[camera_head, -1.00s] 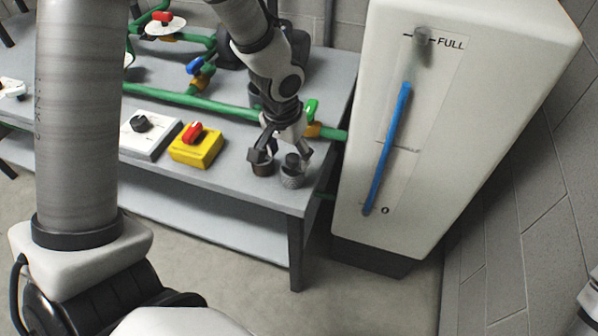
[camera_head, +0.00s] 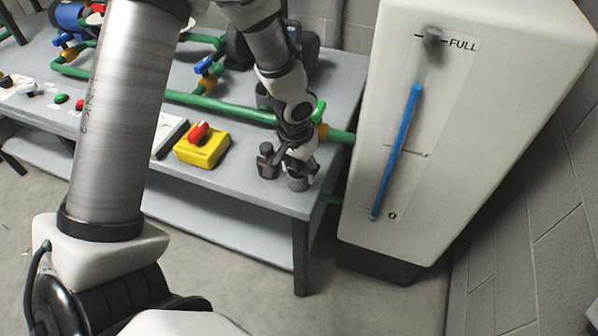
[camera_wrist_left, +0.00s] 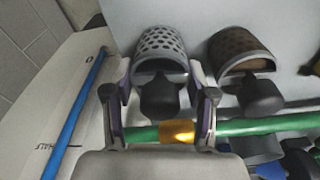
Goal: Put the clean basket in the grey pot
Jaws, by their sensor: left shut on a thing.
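The clean basket is a light grey perforated cup (camera_head: 299,183) with a dark knob, at the bench's front right corner. In the left wrist view the clean basket (camera_wrist_left: 160,43) lies straight ahead. My left gripper (camera_head: 290,160) is shut on its knob, also in the left wrist view (camera_wrist_left: 160,98). I cannot tell whether the basket still touches the bench. A brown, dirty basket (camera_wrist_left: 240,52) with a dark knob stands just beside it, close to one finger. My right gripper is out of view.
A green pipe (camera_head: 232,109) with a green-handled valve (camera_head: 319,111) runs behind the gripper to the tall white tank (camera_head: 440,150). A yellow box (camera_head: 202,150) with a red switch stands left on the bench (camera_head: 240,183). Bare bench lies between.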

